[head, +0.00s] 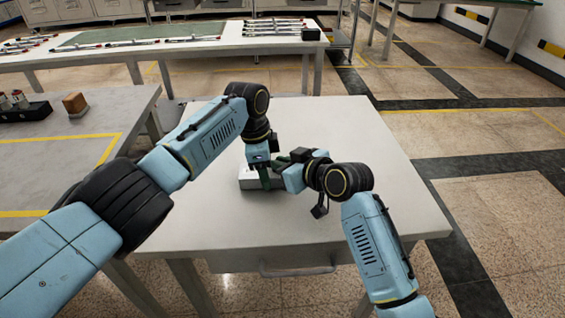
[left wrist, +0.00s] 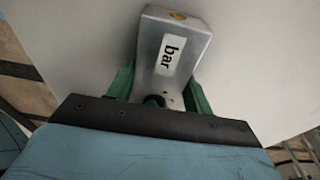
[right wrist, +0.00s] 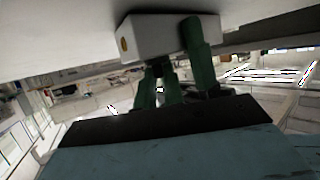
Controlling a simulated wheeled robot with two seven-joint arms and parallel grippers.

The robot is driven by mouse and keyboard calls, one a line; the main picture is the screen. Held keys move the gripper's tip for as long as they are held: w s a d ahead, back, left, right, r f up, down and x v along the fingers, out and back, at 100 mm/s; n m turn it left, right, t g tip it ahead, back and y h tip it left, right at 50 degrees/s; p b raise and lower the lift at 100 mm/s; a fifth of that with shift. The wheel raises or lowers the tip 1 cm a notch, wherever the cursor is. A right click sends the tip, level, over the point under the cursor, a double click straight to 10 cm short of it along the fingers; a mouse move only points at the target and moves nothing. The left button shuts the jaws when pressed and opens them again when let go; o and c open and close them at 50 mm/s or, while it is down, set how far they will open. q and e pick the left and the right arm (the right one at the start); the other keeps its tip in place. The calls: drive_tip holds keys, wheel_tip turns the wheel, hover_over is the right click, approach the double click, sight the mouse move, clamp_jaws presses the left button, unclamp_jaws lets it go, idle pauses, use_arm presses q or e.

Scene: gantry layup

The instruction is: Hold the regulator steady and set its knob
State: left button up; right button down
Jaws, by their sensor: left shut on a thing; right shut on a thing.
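The regulator is a grey metal box (head: 250,182) on the pale table, with a white "bar" label in the left wrist view (left wrist: 170,52). A small round yellow spot (left wrist: 180,15) marks its end face. My left gripper (head: 263,178) comes down from above, its green fingers shut on both sides of the body. My right gripper (head: 284,161) reaches in from the right and is shut at the regulator's side. In the right wrist view its green fingers (right wrist: 158,85) close around a small dark part, apparently the knob (right wrist: 157,66), mostly hidden by them.
The table (head: 340,130) around the regulator is clear. A grey bench (head: 60,165) at the left carries a dark rack (head: 25,110) and a brown block (head: 75,104). A long bench with several rods (head: 150,42) stands behind, across a gap of floor.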

drive_tip(key=m+h, duration=0.1)
drive_tip(key=m+t+h, duration=0.1)
drive_tip(key=shift+s+a+m+h, duration=0.15)
drive_tip(key=shift+a+m+h, duration=0.1)
drive_tip(key=shift+m+h, duration=0.05)
drive_tip(key=shift+m+t+h, duration=0.7)
drive_tip(key=shift+m+h, duration=0.5)
drive_tip(key=shift+h, duration=0.1)
drive_tip(key=c, duration=1.5)
unclamp_jaws()
drive_tip(key=shift+a, duration=0.1)
